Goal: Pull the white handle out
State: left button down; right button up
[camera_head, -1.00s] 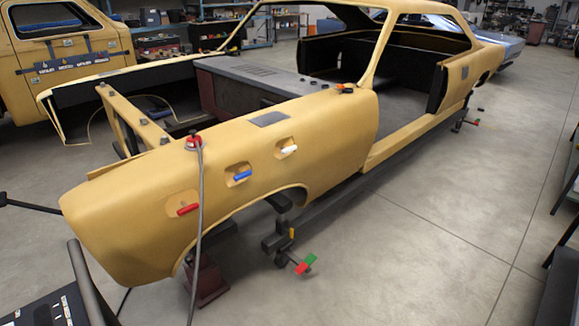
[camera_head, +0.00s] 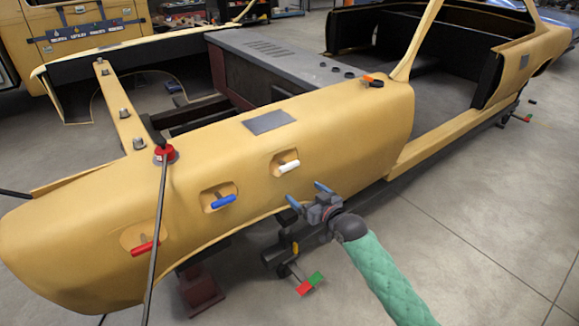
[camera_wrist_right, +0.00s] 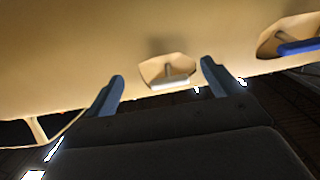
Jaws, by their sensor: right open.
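The white handle (camera_head: 288,167) is a short bar on a stem in a recess on the side of the tan car shell (camera_head: 340,130). In the right wrist view the white handle (camera_wrist_right: 169,82) shows between and beyond my two blue fingertips. My right gripper (camera_head: 308,192) is open and empty, just below and to the right of the white handle in the head view, apart from it. In the right wrist view my right gripper (camera_wrist_right: 162,78) has its fingers spread wide. My left gripper is not in view.
A blue handle (camera_head: 222,201) and a red handle (camera_head: 145,247) sit in similar recesses to the left. A grey cable or rod (camera_head: 157,235) runs down from a red base (camera_head: 164,154) on the shell. Open floor (camera_head: 460,220) lies to the right.

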jog(key=y, duration=0.1)
send_near(291, 167)
jog(key=w+a+f, duration=0.1)
jog(key=w+a, duration=0.1)
jog(key=shift+w+a+r+n+t, duration=0.1)
jog(key=shift+w+r+n+t, duration=0.1)
jog(key=shift+w, duration=0.15)
jog(key=shift+w+a+r+n+t, duration=0.1)
jog(key=shift+w+a+r, duration=0.05)
jog(key=shift+w, duration=0.2)
jog(key=p+x, duration=0.2)
jog(key=x, duration=0.3)
jog(key=shift+a, duration=0.1)
jog(key=shift+p+x, duration=0.35)
jog(key=shift+x, duration=0.45)
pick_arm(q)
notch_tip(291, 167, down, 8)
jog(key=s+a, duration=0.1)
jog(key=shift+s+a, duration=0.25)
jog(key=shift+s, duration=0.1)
pick_arm(e)
jog(key=shift+f, duration=0.15)
